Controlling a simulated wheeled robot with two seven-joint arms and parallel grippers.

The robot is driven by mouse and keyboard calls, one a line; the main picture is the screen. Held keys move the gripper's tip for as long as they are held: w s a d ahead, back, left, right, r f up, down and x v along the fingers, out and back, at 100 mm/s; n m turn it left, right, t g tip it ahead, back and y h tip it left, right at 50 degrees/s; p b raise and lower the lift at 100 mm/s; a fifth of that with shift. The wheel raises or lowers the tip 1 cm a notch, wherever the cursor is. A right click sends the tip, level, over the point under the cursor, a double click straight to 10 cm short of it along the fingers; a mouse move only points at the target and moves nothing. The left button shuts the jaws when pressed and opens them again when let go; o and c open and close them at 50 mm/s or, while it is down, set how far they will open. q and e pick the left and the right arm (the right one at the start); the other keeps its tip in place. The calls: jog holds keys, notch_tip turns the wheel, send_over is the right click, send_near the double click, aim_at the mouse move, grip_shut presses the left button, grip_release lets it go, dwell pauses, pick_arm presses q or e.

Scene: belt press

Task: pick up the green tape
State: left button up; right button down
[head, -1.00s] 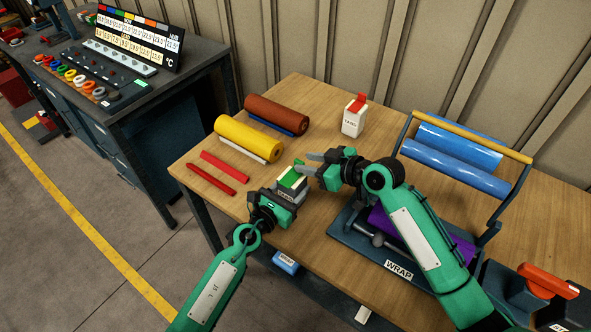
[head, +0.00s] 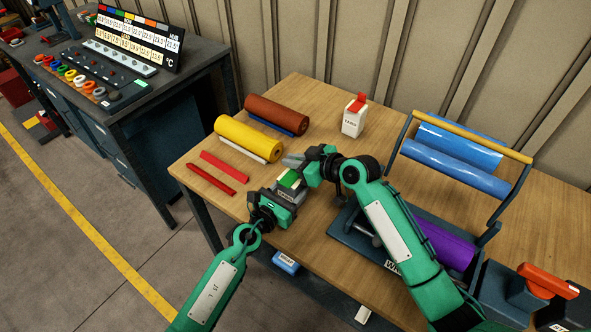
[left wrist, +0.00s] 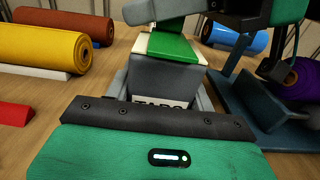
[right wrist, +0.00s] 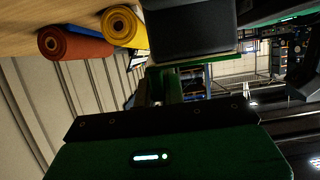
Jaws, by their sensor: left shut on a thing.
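The green tape (left wrist: 175,47) lies on top of a small grey box with a white label, and part of it stands up behind a finger in the left wrist view. It also shows in the head view (head: 290,178). My left gripper (head: 283,194) is shut on the grey box (left wrist: 165,78) from the near side. My right gripper (head: 299,164) is at the tape's upper end; its fingers look open, one crossing in front of the tape in the left wrist view. The right wrist view is dark, and contact with the tape cannot be made out.
A yellow roll (head: 249,137), a brown roll (head: 277,114) and red strips (head: 212,178) lie left on the wooden table. A white box with a red top (head: 354,117) stands behind. A wrap press with blue rolls (head: 456,166) and a purple roll (head: 440,245) is at right.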

pick_arm(q)
jog(key=o, duration=1.2)
pick_arm(e)
notch_tip(320, 180, up, 10)
